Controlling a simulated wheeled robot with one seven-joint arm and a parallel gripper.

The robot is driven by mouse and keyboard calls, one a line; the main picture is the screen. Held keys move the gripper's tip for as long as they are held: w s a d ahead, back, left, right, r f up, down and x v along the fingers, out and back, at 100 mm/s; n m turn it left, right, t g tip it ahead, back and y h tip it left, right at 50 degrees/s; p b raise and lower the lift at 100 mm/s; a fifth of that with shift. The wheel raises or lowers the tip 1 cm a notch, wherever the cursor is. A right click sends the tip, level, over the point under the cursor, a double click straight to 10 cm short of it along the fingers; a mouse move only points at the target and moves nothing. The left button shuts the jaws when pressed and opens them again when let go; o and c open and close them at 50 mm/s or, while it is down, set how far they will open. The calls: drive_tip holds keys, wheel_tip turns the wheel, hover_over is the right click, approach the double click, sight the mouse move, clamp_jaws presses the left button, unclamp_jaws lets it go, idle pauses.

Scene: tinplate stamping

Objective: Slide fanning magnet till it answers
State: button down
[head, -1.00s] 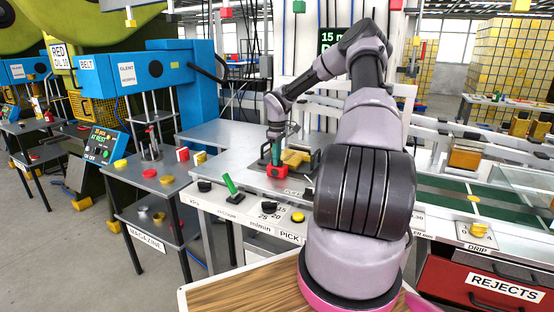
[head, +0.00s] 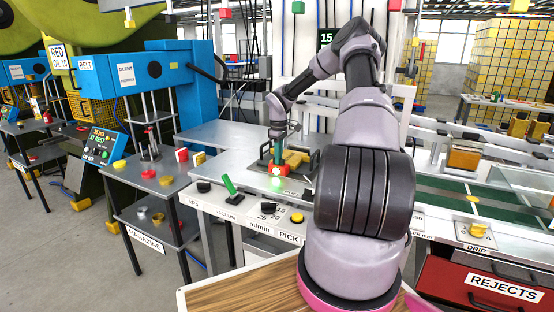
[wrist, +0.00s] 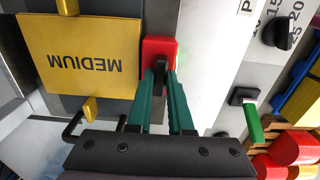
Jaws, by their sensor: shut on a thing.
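The fanning magnet, a red block (head: 283,171) with a black grip, stands at the front of the metal bench. It shows in the wrist view (wrist: 160,45), close beside a yellow plate (wrist: 80,55) lettered MEDIUM. My gripper (head: 276,158), with teal fingers, is shut on the magnet's black grip, also seen in the wrist view (wrist: 161,80). A green light (head: 277,182) glows at the bench front, just before the magnet. In the wrist view its glow lies along the magnet's right edge. The magnet's underside is hidden.
A green lever (head: 230,184), black knobs (head: 268,208) and a yellow button (head: 297,218) line the panel in front. The bench top (head: 215,135) is clear to the left. A conveyor (head: 455,190) runs at right, above a red REJECTS drawer (head: 490,285).

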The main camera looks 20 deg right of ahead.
drive_tip(key=c, duration=0.8)
unclamp_jaws()
drive_tip(key=shift+r, duration=0.1)
wheel_tip(320, 180, up, 11)
drive_tip(key=shift+f, duration=0.15)
